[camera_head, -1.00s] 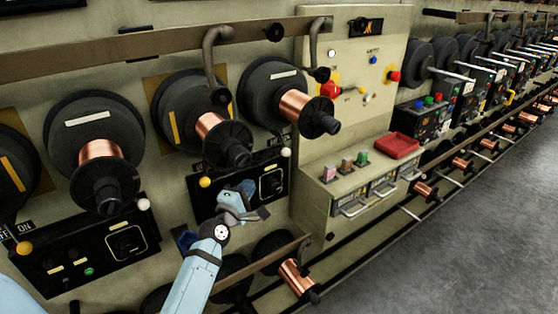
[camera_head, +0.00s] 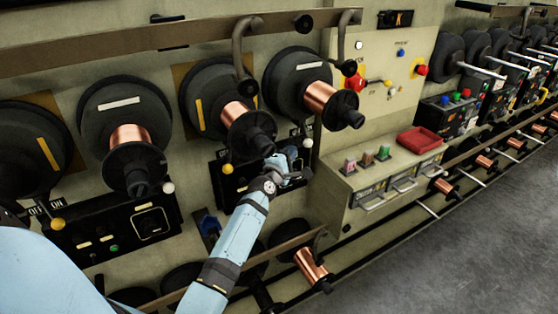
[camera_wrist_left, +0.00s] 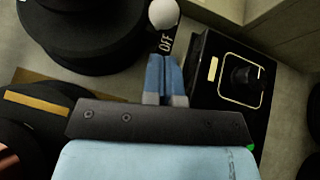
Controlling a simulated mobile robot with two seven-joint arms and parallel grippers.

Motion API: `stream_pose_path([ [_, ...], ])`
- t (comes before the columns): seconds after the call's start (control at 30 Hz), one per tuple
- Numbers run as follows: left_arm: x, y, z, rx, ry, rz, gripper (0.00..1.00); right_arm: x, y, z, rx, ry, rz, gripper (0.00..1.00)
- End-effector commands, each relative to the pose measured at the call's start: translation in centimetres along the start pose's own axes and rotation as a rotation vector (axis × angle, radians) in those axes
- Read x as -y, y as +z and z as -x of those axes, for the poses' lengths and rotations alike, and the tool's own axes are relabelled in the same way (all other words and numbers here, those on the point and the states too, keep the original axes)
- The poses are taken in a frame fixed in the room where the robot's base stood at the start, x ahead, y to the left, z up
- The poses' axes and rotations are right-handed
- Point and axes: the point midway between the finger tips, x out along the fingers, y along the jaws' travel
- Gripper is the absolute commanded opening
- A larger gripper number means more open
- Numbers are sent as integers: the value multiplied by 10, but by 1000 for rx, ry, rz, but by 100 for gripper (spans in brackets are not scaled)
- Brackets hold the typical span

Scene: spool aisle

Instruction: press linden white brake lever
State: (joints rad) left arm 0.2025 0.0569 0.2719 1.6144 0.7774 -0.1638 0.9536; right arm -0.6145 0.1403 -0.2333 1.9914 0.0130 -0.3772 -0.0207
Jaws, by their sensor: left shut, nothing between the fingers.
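A white ball-tipped brake lever (camera_head: 308,143) sits at the upper right of a black control panel, below the right spool. In the left wrist view the white ball (camera_wrist_left: 164,14) is at the top edge, beside an "OFF" label. My left gripper (camera_head: 290,170) is shut and empty, just below and left of that ball in the head view. In the left wrist view its closed blue fingers (camera_wrist_left: 165,72) point toward the label and ball, with a small visible gap. A second white ball lever (camera_head: 168,188) is on the left panel. No name "linden" is readable. My right gripper is out of view.
Yellow ball levers (camera_head: 227,169) sit at the panels' left ends. Copper spools (camera_head: 319,96) jut out above the gripper. A black panel with a dial (camera_wrist_left: 242,80) lies right of the fingers. A red tray (camera_head: 419,140) stands on a cabinet at right.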

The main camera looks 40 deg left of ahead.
Motion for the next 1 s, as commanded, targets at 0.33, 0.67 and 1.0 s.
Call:
stream_pose_path([
  [0.33, 0, 17, -16, -1, 0, -2, 0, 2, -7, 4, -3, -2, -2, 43],
  [0.67, 0, 17, -16, -1, 0, -1, 0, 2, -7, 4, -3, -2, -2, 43],
  [1.0, 0, 18, -16, 0, 0, -1, 0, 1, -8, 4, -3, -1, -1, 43],
])
